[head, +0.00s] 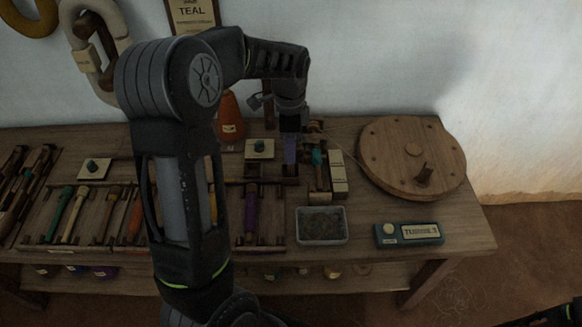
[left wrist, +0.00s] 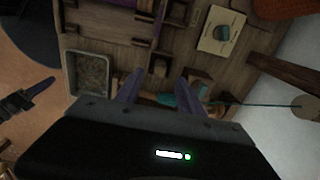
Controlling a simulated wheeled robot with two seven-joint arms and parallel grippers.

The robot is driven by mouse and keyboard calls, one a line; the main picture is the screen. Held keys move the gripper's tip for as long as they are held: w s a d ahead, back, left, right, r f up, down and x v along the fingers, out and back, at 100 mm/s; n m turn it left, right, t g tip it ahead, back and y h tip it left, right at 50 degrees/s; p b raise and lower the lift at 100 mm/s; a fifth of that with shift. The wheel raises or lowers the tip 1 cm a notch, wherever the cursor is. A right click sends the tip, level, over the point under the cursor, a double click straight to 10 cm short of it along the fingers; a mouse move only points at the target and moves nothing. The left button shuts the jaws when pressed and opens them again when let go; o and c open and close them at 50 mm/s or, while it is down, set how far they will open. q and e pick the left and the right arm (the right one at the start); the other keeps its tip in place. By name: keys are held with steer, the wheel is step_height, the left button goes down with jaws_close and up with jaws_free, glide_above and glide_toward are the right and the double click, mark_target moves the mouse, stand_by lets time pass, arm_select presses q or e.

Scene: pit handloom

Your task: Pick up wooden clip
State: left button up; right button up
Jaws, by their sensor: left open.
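My left gripper (head: 290,152) points down over the back of the bench, right of centre. In the left wrist view its two bluish fingers (left wrist: 159,84) are apart, with nothing visibly held between them. Small wooden blocks (left wrist: 159,66) lie just beyond and between the fingertips; I cannot tell for certain which piece is the wooden clip. A teal-wound bobbin (head: 318,157) stands close right of the gripper and shows near the fingers in the wrist view (left wrist: 165,99).
A grey tray (head: 321,240) and a teal labelled box (head: 409,234) lie near the front edge. Racks of coloured bobbins (head: 75,215) fill the left. An orange cone (head: 229,120) stands behind.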

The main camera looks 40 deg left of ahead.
mark_target(290, 169)
arm_select(q)
steer(key=shift+f, duration=0.45)
steer(key=shift+f, duration=0.1)
step_height(290, 169, down, 5)
steer(key=shift+c, duration=0.5)
jaws_close()
stand_by(0.5)
